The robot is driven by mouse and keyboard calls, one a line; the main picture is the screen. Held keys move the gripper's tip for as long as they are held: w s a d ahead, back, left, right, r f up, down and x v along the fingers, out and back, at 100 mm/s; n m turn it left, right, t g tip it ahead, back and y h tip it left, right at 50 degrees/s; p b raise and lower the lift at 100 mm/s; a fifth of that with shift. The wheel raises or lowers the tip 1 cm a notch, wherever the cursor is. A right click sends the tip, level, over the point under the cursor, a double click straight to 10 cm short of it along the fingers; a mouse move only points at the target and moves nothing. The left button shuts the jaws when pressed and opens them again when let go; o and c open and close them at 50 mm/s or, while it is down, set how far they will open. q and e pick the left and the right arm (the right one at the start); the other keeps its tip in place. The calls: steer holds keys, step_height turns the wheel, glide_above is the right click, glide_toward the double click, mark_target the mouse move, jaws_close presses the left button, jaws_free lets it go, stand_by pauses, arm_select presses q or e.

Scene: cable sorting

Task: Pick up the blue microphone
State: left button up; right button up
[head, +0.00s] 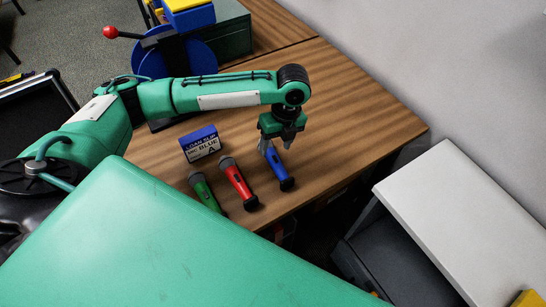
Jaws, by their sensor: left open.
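The blue microphone (278,166) lies on the wooden table near its front edge, its dark end toward the edge. My left gripper (272,147) points down over its upper end and is open. The fingertips are close to the microphone; I cannot tell whether they touch it. The microphone's head is partly hidden by the gripper. A red microphone (236,178) and a green microphone (204,192) lie to its left. My right gripper does not show.
A small blue and white box (200,143) labelled "LOAN SLIP MIC BLUE A" stands behind the red and green microphones. A blue reel (190,60) with a red-knobbed handle stands farther back. The table (370,120) is clear to the right. A white-topped cabinet (460,220) stands beyond.

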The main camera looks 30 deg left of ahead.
mark_target(275, 157)
arm_select(q)
steer(key=shift+s+f, duration=0.1)
steer(key=shift+f, duration=0.55)
step_height(275, 157, down, 4)
steer(key=shift+s+r+p, duration=0.1)
steer(key=shift+r+p, duration=0.1)
steer(key=shift+p, duration=0.25)
steer(key=shift+f, duration=0.3)
steer(key=shift+c, duration=0.7)
jaws_close()
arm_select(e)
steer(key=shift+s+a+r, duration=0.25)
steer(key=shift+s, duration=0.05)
